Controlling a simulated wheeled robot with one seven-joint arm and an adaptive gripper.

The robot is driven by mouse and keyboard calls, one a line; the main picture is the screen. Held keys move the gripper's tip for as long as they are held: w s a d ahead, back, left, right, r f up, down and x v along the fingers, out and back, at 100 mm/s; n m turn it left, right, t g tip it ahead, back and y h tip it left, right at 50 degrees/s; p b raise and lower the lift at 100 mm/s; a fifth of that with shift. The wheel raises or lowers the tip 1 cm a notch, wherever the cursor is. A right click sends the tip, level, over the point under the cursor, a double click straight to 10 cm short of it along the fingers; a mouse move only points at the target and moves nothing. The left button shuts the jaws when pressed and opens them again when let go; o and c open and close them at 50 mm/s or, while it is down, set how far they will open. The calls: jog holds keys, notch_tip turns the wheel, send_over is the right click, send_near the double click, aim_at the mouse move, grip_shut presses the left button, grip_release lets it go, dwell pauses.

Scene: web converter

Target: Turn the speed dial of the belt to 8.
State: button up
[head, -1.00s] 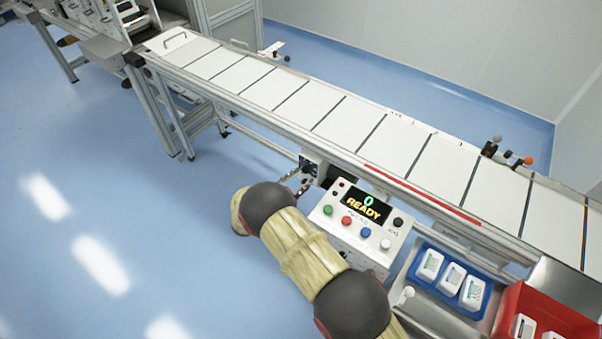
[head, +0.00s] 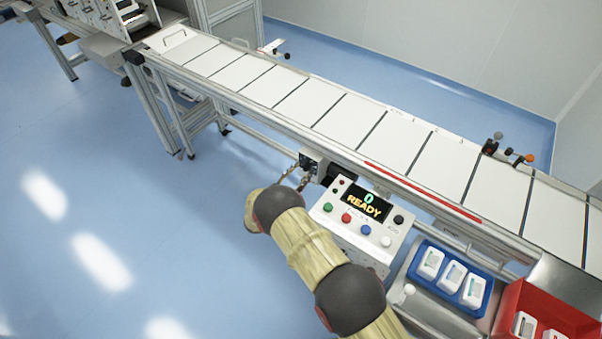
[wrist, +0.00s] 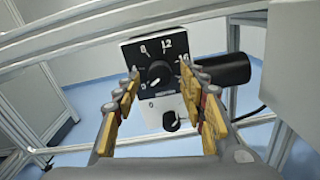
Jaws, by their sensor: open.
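The speed dial (wrist: 158,74) is a round black knob on a black plate with white numbers, 8 and 12 above it and 16 at the right. A small white mark shows at the knob's lower left; its exact reading is unclear. My gripper (wrist: 160,84) is open, with one yellow-padded finger on each side of the dial in the wrist view. Whether the pads touch the knob cannot be told. In the head view the dial box (head: 311,160) sits under the belt's near edge, with my gripper (head: 300,174) in front, partly hiding it.
A smaller black knob (wrist: 172,120) sits on a white plate below the dial. A dark cylinder (wrist: 222,70) juts out at the right. The button panel (head: 358,220) reads 0 READY, close beside my arm. The belt (head: 345,118) runs behind; blue (head: 425,288) and red bins (head: 510,297) stand right.

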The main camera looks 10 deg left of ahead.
jog(key=shift+c, duration=1.4)
jog(key=c, duration=0.7)
grip_shut()
